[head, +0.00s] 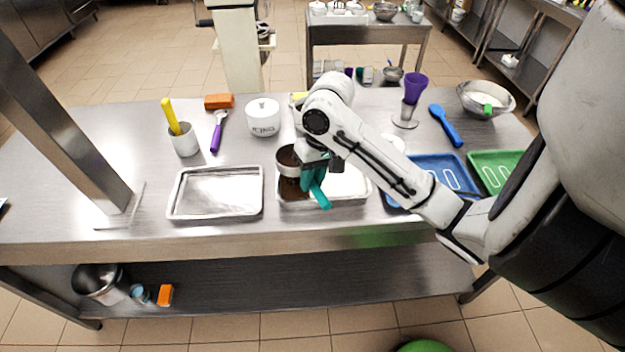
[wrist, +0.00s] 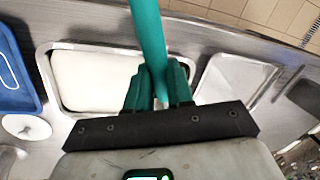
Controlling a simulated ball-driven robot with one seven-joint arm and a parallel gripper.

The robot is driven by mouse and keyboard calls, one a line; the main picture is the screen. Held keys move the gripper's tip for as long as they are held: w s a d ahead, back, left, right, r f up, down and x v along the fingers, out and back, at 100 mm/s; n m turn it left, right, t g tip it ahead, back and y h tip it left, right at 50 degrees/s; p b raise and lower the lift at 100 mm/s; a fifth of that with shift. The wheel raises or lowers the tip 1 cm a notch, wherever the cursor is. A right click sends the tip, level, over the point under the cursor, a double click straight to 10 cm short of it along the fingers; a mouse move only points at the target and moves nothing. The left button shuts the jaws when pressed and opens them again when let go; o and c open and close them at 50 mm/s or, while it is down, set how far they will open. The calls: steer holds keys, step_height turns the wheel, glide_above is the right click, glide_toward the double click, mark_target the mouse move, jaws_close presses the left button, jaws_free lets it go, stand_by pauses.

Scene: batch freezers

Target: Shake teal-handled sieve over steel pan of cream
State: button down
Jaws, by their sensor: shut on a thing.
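My gripper (head: 312,176) is shut on the teal handle of the sieve (head: 289,160). The handle (wrist: 148,35) runs between the teal finger pads in the wrist view. The sieve's round metal head, dark brown inside, is above the left part of the steel pan (head: 335,204). White cream (head: 347,182) fills the visible right part of the pan. A brown patch (head: 291,189) shows below the sieve at the pan's left end. The pan (wrist: 60,107) also shows in the wrist view. My arm and gripper hide part of the pan, and the sieve head is out of the wrist view.
An empty steel tray (head: 215,213) lies left of the pan. A blue tray (head: 428,160) and a green tray (head: 484,157) lie to the right. A white pot (head: 263,119), a purple-handled scoop (head: 217,132) and a steel bowl (head: 506,107) stand farther back.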

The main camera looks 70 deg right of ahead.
steer(key=shift+w+d, duration=0.2)
steer(key=shift+d, duration=0.2)
steer(key=shift+s+a+r+p, duration=0.1)
steer(key=shift+s+a+p, duration=0.2)
steer(key=shift+a, duration=0.45)
steer(key=shift+s+a+p, duration=0.15)
steer(key=shift+s+a, duration=0.2)
steer(key=shift+a, duration=0.4)
steer(key=d, duration=0.1)
steer(key=w+d, duration=0.1)
steer(key=d, duration=0.1)
steer(key=shift+w, duration=0.15)
steer(key=shift+s+a, duration=0.35)
steer(key=shift+a, duration=0.45)
steer(key=shift+s+a, duration=0.35)
steer(key=shift+a, duration=0.45)
steer(key=shift+s+d, duration=1.4)
steer(key=shift+d, duration=0.15)
steer(key=shift+s+d, duration=1.35)
steer(key=shift+d, duration=0.2)
steer(key=shift+s+a, duration=0.35)
steer(key=shift+a, duration=0.45)
steer(key=shift+s+a, duration=0.35)
steer(key=shift+a, duration=0.45)
